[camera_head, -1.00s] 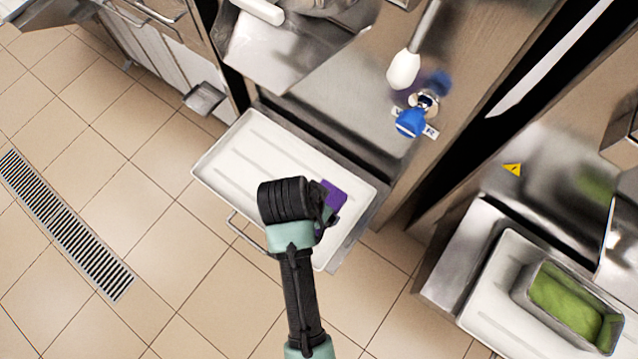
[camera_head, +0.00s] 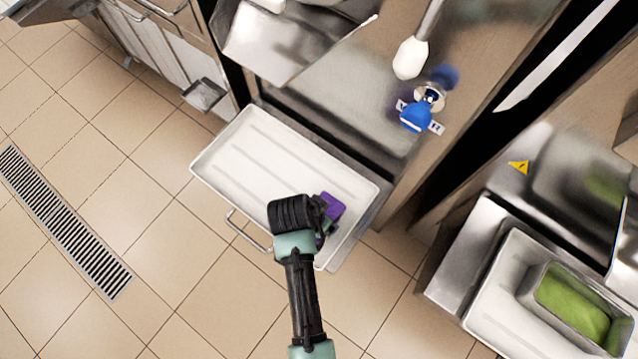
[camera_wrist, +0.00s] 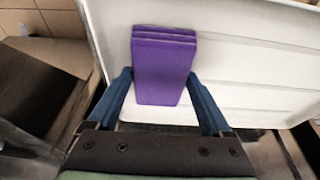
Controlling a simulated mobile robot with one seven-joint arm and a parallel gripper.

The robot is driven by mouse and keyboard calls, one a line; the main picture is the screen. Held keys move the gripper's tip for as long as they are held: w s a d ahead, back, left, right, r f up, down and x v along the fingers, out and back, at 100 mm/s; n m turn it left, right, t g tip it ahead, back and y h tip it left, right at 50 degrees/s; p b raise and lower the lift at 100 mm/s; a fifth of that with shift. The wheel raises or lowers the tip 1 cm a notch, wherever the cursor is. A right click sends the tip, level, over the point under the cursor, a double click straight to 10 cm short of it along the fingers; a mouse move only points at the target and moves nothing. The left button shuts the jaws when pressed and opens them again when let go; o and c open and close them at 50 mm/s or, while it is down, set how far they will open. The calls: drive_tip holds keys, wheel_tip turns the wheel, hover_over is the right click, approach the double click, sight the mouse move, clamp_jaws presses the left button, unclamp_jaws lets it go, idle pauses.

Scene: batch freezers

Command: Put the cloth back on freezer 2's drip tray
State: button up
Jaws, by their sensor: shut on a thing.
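A folded purple cloth (camera_head: 332,206) is over the right part of a white drip tray (camera_head: 262,160) in the head view. In the wrist view the cloth (camera_wrist: 164,68) is a neat layered block between my two blue fingers, with the white tray (camera_wrist: 265,70) behind it. My gripper (camera_wrist: 160,85) is shut on the cloth. In the head view my gripper (camera_head: 322,217) is partly hidden by my wrist. I cannot tell whether the cloth touches the tray.
A steel freezer front with a blue knob (camera_head: 416,117) and a white-tipped lever (camera_head: 410,58) rises behind the tray. At right, another white tray (camera_head: 492,311) bears a steel pan of green product (camera_head: 572,306). Tiled floor with a drain grate (camera_head: 62,222) lies left.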

drive_tip(key=o, duration=1)
drive_tip(key=p+v, duration=0.3)
drive_tip(key=v, duration=0.9)
drive_tip(key=shift+r, duration=0.1)
